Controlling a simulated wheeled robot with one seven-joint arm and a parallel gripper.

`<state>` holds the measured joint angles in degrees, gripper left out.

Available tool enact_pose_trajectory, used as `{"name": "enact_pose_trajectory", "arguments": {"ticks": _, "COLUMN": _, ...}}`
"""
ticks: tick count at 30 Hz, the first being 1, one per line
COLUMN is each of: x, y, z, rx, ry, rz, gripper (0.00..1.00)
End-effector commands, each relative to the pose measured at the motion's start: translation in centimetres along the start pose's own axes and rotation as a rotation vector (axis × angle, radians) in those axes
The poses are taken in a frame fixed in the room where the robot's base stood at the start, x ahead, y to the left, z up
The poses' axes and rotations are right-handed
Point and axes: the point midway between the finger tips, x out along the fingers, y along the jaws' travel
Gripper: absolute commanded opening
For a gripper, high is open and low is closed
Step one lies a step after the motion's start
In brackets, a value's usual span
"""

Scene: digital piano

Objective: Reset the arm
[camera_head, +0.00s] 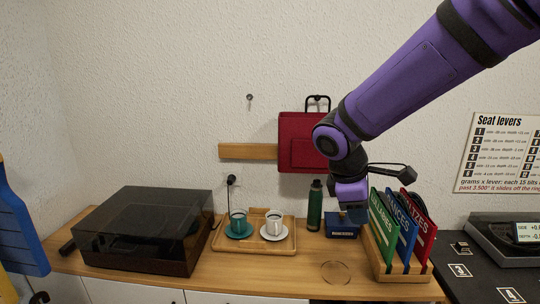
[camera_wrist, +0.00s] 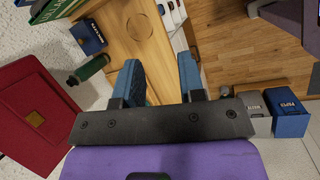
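My purple arm reaches in from the upper right in the head camera view, and my gripper (camera_head: 356,213) points down over the sideboard, near a small dark blue box (camera_head: 341,228) and the rack of folders. In the wrist view my gripper (camera_wrist: 160,70) shows two blue-padded fingers spread apart. Nothing is between them; the sideboard edge and the floor show beyond the gap.
A wooden rack (camera_head: 392,272) holds upright green, blue and red folders close to my gripper. A green bottle (camera_head: 314,206), a tray (camera_head: 262,248) with two cups, a dark-lidded box (camera_head: 150,228) and a hanging red bag (camera_head: 300,128) are nearby. Bins (camera_wrist: 287,112) stand below.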

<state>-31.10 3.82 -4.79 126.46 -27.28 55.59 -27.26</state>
Motion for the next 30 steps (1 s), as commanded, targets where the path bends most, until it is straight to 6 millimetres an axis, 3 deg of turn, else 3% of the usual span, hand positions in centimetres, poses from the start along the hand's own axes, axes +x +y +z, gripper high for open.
{"name": "enact_pose_trajectory", "arguments": {"ticks": 1, "x": -0.8, "y": -0.1, "z": 1.8, "rx": 0.074, "ry": 0.029, "rz": -0.007, "gripper": 0.37}}
{"name": "enact_pose_trajectory", "arguments": {"ticks": 6, "x": -2.7, "y": -1.2, "z": 6.7, "rx": 0.308, "ry": 0.115, "rz": -0.037, "gripper": 0.37}}
{"name": "enact_pose_trajectory", "arguments": {"ticks": 15, "x": -5.4, "y": -4.6, "z": 13.9, "rx": 0.710, "ry": 0.268, "rz": -0.079, "gripper": 0.37}}
{"name": "enact_pose_trajectory", "arguments": {"ticks": 24, "x": -7.1, "y": -9.3, "z": 18.9, "rx": 1.088, "ry": 0.420, "rz": -0.108, "gripper": 0.37}}
{"name": "enact_pose_trajectory", "arguments": {"ticks": 30, "x": -7.6, "y": -11.4, "z": 20.3, "rx": 1.246, "ry": 0.489, "rz": -0.119, "gripper": 0.37}}
